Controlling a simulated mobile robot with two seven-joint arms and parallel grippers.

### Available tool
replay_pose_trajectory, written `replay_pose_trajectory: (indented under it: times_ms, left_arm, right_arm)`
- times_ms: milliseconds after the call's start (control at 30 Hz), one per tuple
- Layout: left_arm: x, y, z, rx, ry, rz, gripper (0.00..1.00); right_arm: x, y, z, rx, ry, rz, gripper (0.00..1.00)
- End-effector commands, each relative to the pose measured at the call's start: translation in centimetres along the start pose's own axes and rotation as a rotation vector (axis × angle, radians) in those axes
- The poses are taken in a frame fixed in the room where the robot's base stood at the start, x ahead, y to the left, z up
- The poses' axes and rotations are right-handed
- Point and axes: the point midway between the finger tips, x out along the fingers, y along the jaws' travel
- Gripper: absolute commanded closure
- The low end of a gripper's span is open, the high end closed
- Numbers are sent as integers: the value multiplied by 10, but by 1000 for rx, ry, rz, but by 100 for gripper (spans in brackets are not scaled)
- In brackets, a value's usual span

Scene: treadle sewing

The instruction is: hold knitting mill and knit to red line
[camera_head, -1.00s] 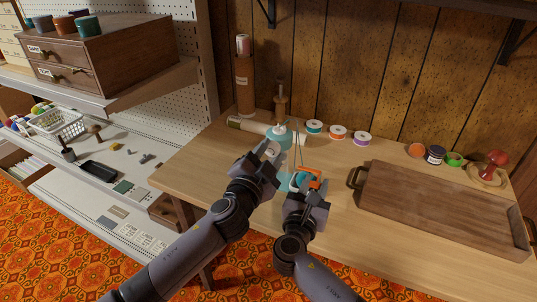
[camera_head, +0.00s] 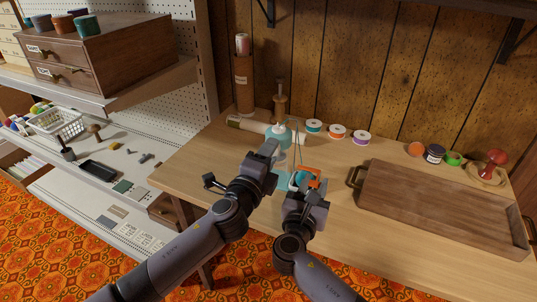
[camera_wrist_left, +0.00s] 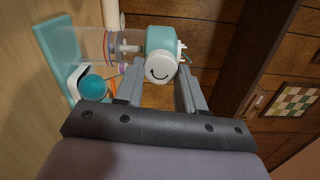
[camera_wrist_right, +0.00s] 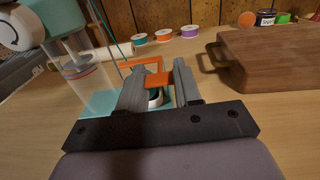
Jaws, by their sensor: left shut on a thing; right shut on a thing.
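The knitting mill stands on the table, with a teal head (camera_wrist_left: 160,42), a clear cylinder (camera_wrist_right: 82,75) and a teal base (camera_wrist_left: 58,50). A white round hub (camera_wrist_left: 157,68) with a black curved arrow faces my left gripper. My left gripper (camera_head: 268,150) is shut at the crank side of the mill; the crank grip itself is hidden. It also shows in the left wrist view (camera_wrist_left: 158,85). My right gripper (camera_wrist_right: 157,82) is shut on an orange clamp (camera_wrist_right: 157,79) at the base. Thin coloured rings (camera_wrist_left: 108,45) show on the cylinder; I cannot single out the red line.
A wooden tray (camera_head: 440,210) lies to the right. Several ribbon spools (camera_head: 337,131) stand behind the mill. A brown tube (camera_head: 244,85) stands at the back left. The left shelf holds a drawer box (camera_head: 105,60). The table front between mill and tray is clear.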

Motion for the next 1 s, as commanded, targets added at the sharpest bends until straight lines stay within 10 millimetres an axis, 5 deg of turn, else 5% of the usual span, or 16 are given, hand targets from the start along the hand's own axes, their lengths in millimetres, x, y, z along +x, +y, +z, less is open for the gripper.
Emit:
replay_pose_trajectory:
  times_ms: [900,933,1000]
  left_arm:
    - [0,1,0,176,-1,2,91]
    - [0,1,0,176,-1,2,51]
    - [0,1,0,175,-1,2,35]
  right_arm:
    - [0,0,1,0,-2,-1,100]
    - [0,0,1,0,-2,-1,100]
    - [0,0,1,0,-2,-1,100]
